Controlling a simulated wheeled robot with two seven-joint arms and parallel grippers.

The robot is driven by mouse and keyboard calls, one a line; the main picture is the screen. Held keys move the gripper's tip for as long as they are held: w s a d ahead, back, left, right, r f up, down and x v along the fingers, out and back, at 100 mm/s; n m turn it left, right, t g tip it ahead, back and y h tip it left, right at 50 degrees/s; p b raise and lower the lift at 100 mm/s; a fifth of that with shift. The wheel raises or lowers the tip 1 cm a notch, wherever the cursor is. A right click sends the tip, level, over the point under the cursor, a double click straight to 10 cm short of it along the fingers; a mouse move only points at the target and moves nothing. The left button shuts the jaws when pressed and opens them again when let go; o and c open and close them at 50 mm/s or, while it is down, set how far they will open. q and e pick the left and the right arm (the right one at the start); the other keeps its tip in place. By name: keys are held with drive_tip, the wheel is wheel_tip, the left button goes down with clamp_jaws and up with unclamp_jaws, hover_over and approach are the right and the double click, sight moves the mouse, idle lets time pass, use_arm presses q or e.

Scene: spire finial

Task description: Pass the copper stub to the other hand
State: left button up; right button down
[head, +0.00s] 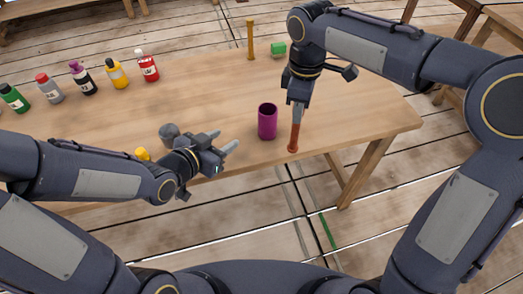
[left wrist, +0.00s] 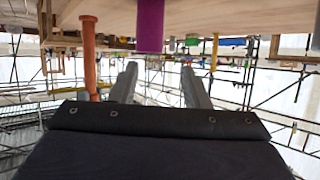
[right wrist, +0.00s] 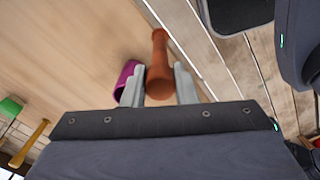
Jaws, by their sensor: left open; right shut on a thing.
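The copper stub (head: 294,138) is a reddish-brown rod with a flared end. My right gripper (head: 297,108) is shut on it and holds it pointing down near the table's front edge. In the right wrist view the stub (right wrist: 159,68) sits between the two fingers. My left gripper (head: 230,156) is open and empty, left of the stub and at the front edge. In the left wrist view the stub (left wrist: 89,55) shows left of the open fingers (left wrist: 158,85), apart from them.
A purple cup (head: 267,122) stands on the wooden table (head: 210,100) just left of the stub. A wooden post (head: 250,40) and a green block (head: 278,49) are at the back. Several bottles (head: 115,74) line the left. A grey ball (head: 169,131) and a yellow thing (head: 142,154) are near my left arm.

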sight(294, 130)
use_arm(q)
drive_tip(key=s+d+m+h, duration=0.3)
drive_tip(key=d+h, duration=0.4)
drive_tip(key=d, duration=0.3)
drive_tip(key=shift+t, duration=0.3)
drive_tip(key=x, duration=1.1)
drive_tip(key=shift+w+d+f, duration=0.15)
drive_tip(key=shift+w+d, duration=0.1)
drive_tip(key=shift+w, duration=0.1)
clamp_jaws()
use_arm(e)
drive_tip(key=c, duration=1.1)
unclamp_jaws()
